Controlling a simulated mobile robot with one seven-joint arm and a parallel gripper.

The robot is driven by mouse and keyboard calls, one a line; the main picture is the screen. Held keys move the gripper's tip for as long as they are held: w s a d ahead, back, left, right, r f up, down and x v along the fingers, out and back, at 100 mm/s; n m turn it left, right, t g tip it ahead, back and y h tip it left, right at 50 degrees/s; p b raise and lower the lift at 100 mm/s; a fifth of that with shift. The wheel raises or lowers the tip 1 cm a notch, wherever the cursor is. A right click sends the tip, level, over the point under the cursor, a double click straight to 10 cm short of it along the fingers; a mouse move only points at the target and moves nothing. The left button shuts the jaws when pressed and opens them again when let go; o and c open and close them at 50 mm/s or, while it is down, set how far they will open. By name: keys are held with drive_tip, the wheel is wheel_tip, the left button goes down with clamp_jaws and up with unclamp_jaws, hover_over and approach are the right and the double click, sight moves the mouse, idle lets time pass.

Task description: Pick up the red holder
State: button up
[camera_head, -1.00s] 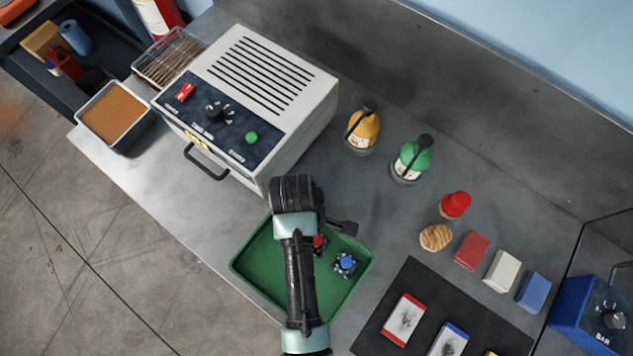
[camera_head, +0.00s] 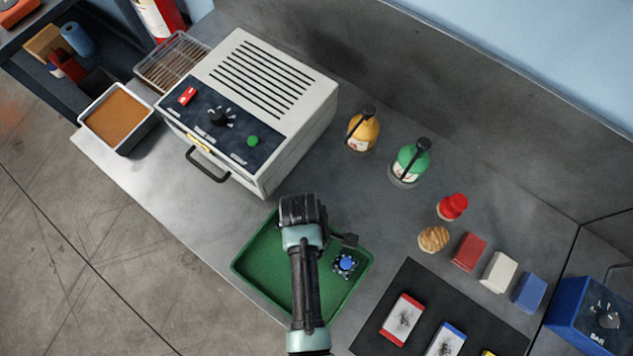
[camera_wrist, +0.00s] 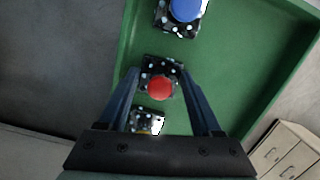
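The red holder (camera_wrist: 160,86) is a black speckled block with a round red knob. In the wrist view it lies in the green tray (camera_wrist: 232,75), between the fingers of my gripper (camera_wrist: 158,76). The fingers are apart, one on each side of it; I cannot tell whether they touch it. In the head view my arm hides the red holder, and my gripper is over the green tray (camera_head: 257,262). A blue-knobbed holder (camera_head: 345,264) is in the tray too; it also shows at the top of the wrist view (camera_wrist: 185,10).
Another dark speckled block (camera_wrist: 147,121) with a pale yellowish part is partly hidden by my gripper. A white oven-like box (camera_head: 300,110) stands behind the tray. A black mat (camera_head: 410,278) with cards is at the right. Yellow (camera_head: 362,131) and green (camera_head: 410,163) bottles stand farther back.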

clamp_jaws()
drive_tip(key=shift+r, duration=0.15)
